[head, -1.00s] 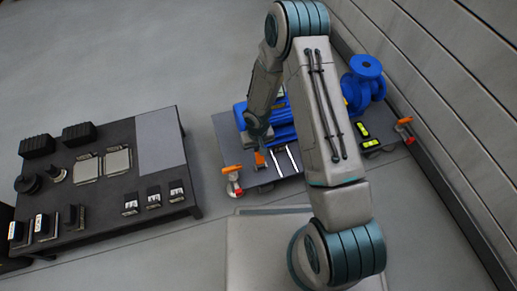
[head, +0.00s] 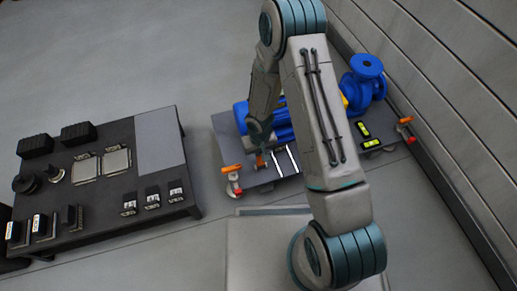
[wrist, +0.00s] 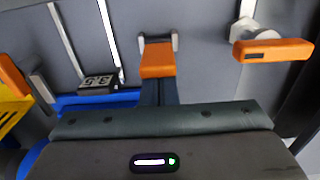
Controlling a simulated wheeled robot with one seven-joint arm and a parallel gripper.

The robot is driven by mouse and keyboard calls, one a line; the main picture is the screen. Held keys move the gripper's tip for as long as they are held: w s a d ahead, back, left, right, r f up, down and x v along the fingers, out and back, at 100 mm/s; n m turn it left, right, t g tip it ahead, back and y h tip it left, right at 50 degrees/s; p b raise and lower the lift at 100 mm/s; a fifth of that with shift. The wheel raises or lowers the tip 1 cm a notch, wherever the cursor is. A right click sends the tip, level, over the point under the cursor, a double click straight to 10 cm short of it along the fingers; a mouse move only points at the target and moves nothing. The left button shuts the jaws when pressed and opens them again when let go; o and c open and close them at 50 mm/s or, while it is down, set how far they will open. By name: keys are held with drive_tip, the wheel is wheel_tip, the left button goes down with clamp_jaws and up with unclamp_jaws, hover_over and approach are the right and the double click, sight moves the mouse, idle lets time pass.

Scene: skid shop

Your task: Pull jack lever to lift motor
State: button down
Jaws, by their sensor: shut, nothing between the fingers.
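The blue motor (head: 240,116) lies on the dark skid, partly hidden behind my arm; a blue edge of it (wrist: 72,104) shows in the wrist view. A small orange lever (wrist: 157,62) with a grey U-shaped bracket stands at the motor's near side. In the head view only a bit of this lever (head: 260,161) shows below my gripper (head: 259,147). My gripper is shut and empty, pointing down; its dark fingers (wrist: 160,93) end at the orange lever. I cannot tell whether they touch it. Another orange lever (wrist: 13,75) shows at the left of the wrist view.
An orange corner lever (head: 232,169) with a red and white foot is close left of my gripper; it also shows in the wrist view (wrist: 272,50). Another is at the far corner (head: 404,121). A blue pump (head: 367,75) stands behind. A parts table (head: 160,145) is left.

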drive_tip(key=shift+s+d+f, duration=0.1)
drive_tip(key=shift+s, duration=0.15)
drive_tip(key=shift+s+d, duration=0.2)
drive_tip(key=shift+s, duration=0.45)
drive_tip(key=shift+w+a, duration=0.1)
drive_tip(key=shift+w, duration=0.1)
drive_tip(key=shift+w+a, duration=0.15)
drive_tip(key=shift+w, duration=0.4)
wheel_tip(320, 180, up, 7)
drive_tip(key=p, duration=0.5)
